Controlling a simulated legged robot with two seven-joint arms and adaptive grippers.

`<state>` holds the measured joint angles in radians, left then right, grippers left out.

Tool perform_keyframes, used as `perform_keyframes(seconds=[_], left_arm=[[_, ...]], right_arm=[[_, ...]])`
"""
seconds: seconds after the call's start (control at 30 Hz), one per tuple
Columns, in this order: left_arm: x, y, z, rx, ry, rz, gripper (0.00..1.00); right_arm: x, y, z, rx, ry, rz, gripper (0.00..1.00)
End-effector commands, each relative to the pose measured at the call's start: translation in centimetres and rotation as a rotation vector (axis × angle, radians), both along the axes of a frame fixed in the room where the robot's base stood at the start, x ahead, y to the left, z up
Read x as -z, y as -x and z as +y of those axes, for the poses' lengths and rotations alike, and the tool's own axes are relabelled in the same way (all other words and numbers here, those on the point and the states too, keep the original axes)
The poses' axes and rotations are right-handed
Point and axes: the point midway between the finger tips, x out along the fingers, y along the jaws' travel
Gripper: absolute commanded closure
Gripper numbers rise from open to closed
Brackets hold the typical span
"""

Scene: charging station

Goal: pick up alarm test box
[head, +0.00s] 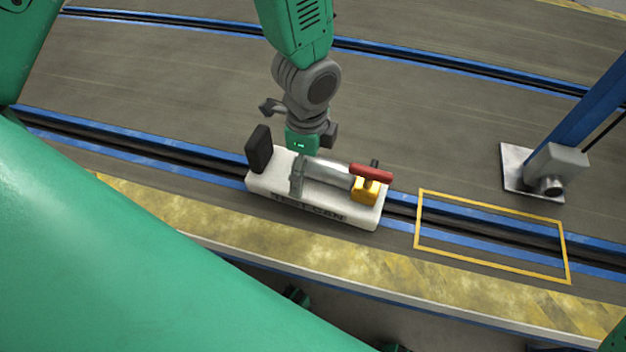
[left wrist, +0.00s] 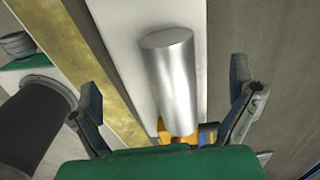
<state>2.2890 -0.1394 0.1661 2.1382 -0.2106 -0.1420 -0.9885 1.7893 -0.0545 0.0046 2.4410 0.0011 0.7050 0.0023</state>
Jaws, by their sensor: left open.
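The alarm test box (head: 335,210) is a white slab with dark lettering on its front side, lying across the blue-edged rail. It carries a silver cylinder (head: 325,172), a red handle (head: 371,172), a yellow block (head: 365,189) and a black upright piece at its left end. My left gripper (head: 302,150) is over the box, just behind the cylinder. In the left wrist view the silver cylinder (left wrist: 172,85) lies between the spread, empty fingers of my left gripper (left wrist: 165,82). Whether a finger touches it cannot be told. My right gripper is not in view.
A yellow rectangular frame (head: 492,262) lies over the rail to the right of the box. A blue post with a grey base (head: 553,172) stands further right. A worn yellow edge strip (head: 300,250) runs in front. The grey floor behind is clear.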

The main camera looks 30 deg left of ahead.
Motion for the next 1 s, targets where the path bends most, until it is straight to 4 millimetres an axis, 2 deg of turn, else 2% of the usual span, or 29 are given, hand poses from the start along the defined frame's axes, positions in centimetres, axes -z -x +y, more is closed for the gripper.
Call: perform_keyframes(seconds=[0.3, 0.57, 0.6, 0.67, 0.7, 0.73, 1.0], left_arm=[[4.4, -0.1, -0.8, 0.003, -0.011, 0.003, 0.00], [4.8, -0.2, -0.4, 0.001, -0.003, -0.001, 0.00], [4.9, -0.2, -0.3, 0.001, -0.002, -0.001, 0.07], [4.9, -0.2, -0.3, 0.000, -0.001, 0.000, 0.28], [4.9, -0.2, -0.2, 0.000, -0.001, 0.000, 0.42], [4.9, -0.2, -0.2, 0.000, -0.001, 0.000, 0.46], [4.7, -0.1, -0.4, 0.001, -0.009, 0.003, 0.47]], right_arm=[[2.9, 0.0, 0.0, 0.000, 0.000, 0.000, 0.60], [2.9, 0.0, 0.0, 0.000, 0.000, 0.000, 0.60], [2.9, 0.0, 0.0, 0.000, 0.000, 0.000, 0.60], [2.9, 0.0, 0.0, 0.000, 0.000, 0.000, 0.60], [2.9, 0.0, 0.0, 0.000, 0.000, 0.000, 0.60], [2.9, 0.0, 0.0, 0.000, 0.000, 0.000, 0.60], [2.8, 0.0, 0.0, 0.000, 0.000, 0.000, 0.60]])
